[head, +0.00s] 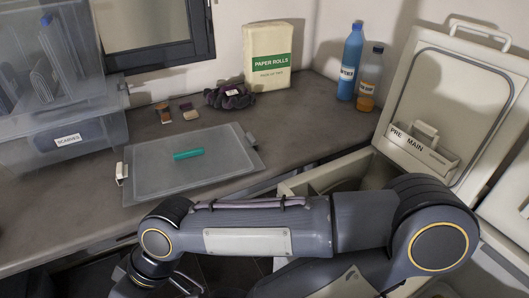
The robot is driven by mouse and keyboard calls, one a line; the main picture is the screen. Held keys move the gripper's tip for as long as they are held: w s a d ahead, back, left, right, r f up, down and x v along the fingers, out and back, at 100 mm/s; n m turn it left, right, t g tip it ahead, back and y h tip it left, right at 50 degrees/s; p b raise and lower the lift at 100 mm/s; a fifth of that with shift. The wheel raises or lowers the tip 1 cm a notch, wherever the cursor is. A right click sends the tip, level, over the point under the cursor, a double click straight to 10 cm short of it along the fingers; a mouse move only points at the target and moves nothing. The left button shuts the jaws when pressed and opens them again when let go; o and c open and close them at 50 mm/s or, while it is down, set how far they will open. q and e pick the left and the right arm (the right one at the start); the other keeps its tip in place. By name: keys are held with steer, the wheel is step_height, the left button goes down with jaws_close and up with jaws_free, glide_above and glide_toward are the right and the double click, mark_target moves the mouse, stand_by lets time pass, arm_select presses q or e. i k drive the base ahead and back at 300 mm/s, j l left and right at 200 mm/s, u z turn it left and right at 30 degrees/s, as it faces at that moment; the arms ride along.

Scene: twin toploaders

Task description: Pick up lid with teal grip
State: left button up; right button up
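The lid (215,178) is a flat translucent grey panel lying on the counter, with a teal grip (188,154) on its upper face. A white clip shows at its left end and a dark tab at its right end. Nothing is touching the lid. One of my arms crosses the foreground in front of the lid, between it and me. No gripper fingers can be made out in the head view, so I cannot see whether either gripper is open or shut.
A translucent bin (75,140) labelled "SCARVES" stands left of the lid. Bottles (350,64) stand back right. An open toploader (318,178) with raised door (455,100) is right.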

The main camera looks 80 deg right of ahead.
mark_target(162, 167)
steer(key=z, duration=2.25)
